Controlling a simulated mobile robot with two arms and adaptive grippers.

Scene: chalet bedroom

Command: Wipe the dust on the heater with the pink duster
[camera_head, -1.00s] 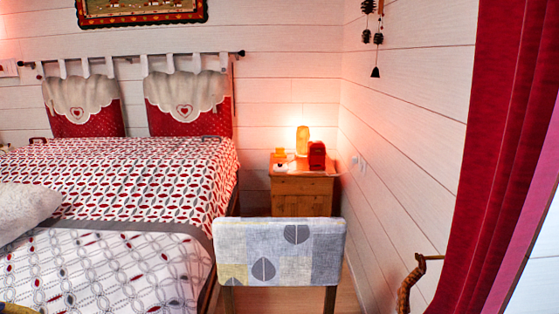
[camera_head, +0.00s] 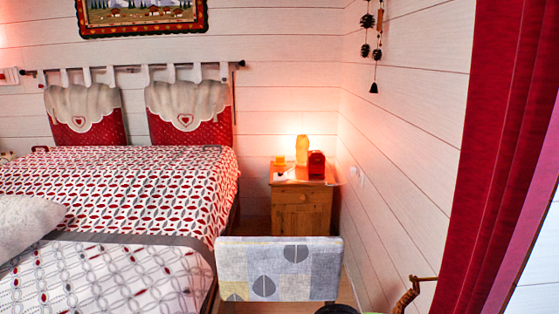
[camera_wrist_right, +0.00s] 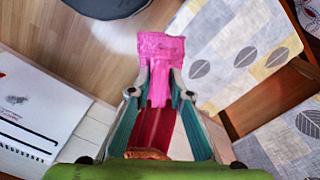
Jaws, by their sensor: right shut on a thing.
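In the right wrist view, the pink duster (camera_wrist_right: 160,50) is held between the fingers of my right gripper (camera_wrist_right: 160,88). Its broad pink end sticks out past the fingertips, over the wooden floor. A white panel with a dark slotted line, which looks like the heater (camera_wrist_right: 45,118), lies to the left of the gripper in that view, apart from the duster. A small grey-black smudge that looks like dust (camera_wrist_right: 17,100) shows on it. I do not make out the heater or the duster in the head view. My left gripper is not in view.
A leaf-patterned chair back (camera_head: 280,268) stands in front; similar fabric (camera_wrist_right: 225,50) shows right of the duster. A bed (camera_head: 120,190) is at left, a nightstand (camera_head: 303,210) with a lamp behind. A dark round object (camera_wrist_right: 105,5) lies on the floor (camera_wrist_right: 70,40).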

